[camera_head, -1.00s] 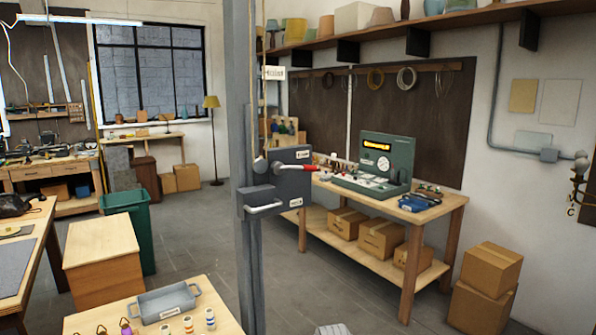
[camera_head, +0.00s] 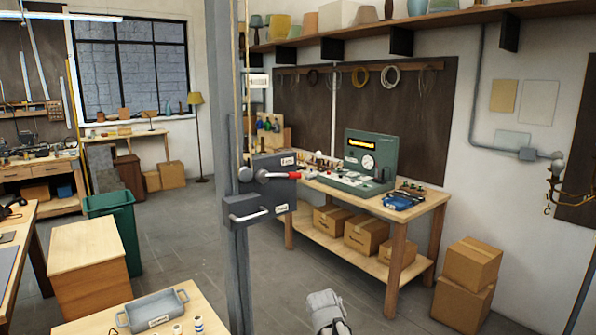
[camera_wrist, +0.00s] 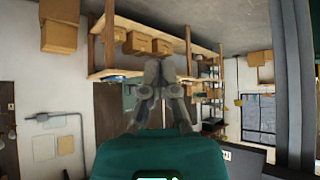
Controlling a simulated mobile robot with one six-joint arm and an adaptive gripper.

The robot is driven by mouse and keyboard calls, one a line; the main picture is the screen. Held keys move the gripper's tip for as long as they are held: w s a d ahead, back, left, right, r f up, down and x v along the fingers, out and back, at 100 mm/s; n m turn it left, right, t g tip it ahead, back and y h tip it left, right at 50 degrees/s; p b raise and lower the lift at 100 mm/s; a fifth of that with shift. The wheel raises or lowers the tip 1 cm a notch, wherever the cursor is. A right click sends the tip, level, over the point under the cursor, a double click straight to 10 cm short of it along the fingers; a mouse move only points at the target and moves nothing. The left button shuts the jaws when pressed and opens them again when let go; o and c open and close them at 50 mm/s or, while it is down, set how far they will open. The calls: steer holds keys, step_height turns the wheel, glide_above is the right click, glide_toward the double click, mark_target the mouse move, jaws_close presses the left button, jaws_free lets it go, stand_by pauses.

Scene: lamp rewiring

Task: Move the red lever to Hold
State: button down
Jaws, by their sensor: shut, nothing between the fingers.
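The red lever (camera_head: 293,175) has a red grip on a metal rod and sticks out to the right from a dark grey box (camera_head: 262,190) on a grey post. The box carries small white labels near its upper right and lower right, too small to read. A pale metal handle (camera_head: 249,217) sits low on the box. My gripper (camera_wrist: 160,68) is shut and empty in the wrist view. Part of my arm (camera_head: 326,310) shows at the bottom of the head view, below and right of the box, apart from the lever. The wrist view does not show the lever.
A workbench (camera_head: 405,215) with a green tester (camera_head: 370,160) stands behind the post. Cardboard boxes (camera_head: 468,265) are stacked at right. A table with a grey tray (camera_head: 152,308) is at lower left, near a green bin (camera_head: 112,222). Floor is clear between post and workbench.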

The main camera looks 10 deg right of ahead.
mark_target(282, 176)
steer(key=w+d+r+m+t+p, duration=0.1)
steer(key=w+d+r+t+p, duration=0.2)
steer(key=w+r, duration=0.55)
steer(key=w+d+r+t+p, duration=0.1)
steer(key=w+r+t+p, duration=0.2)
steer(key=w+r+t, duration=0.55)
steer(key=w+a+r+n+t+y+p, duration=0.1)
steer(key=w+r+n+y+p, duration=0.1)
steer(key=r+y, duration=0.3)
steer(key=w+r+n+t+y+p, duration=0.1)
steer(key=r+y, duration=0.4)
steer(key=r, duration=0.8)
steer(key=shift+w+a+r+n+t+y+p, duration=0.4)
steer(key=shift+n+t+p, duration=0.25)
steer(key=shift+n+p, duration=0.75)
steer(key=shift+w, duration=0.1)
steer(key=p+x, duration=0.5)
steer(key=x, duration=0.5)
steer(key=shift+w+a+f+b, duration=0.1)
steer(key=shift+a+f+b, duration=0.1)
steer(key=shift+f+b, duration=0.45)
steer(key=shift+a+f+b, duration=0.15)
steer(key=shift+f+b, duration=0.5)
steer(key=shift+f, duration=0.05)
steer(key=shift+w+a+f+b, duration=0.1)
steer(key=shift+a+f+b, duration=0.1)
steer(key=shift+f+b, duration=0.45)
steer(key=shift+d, duration=0.1)
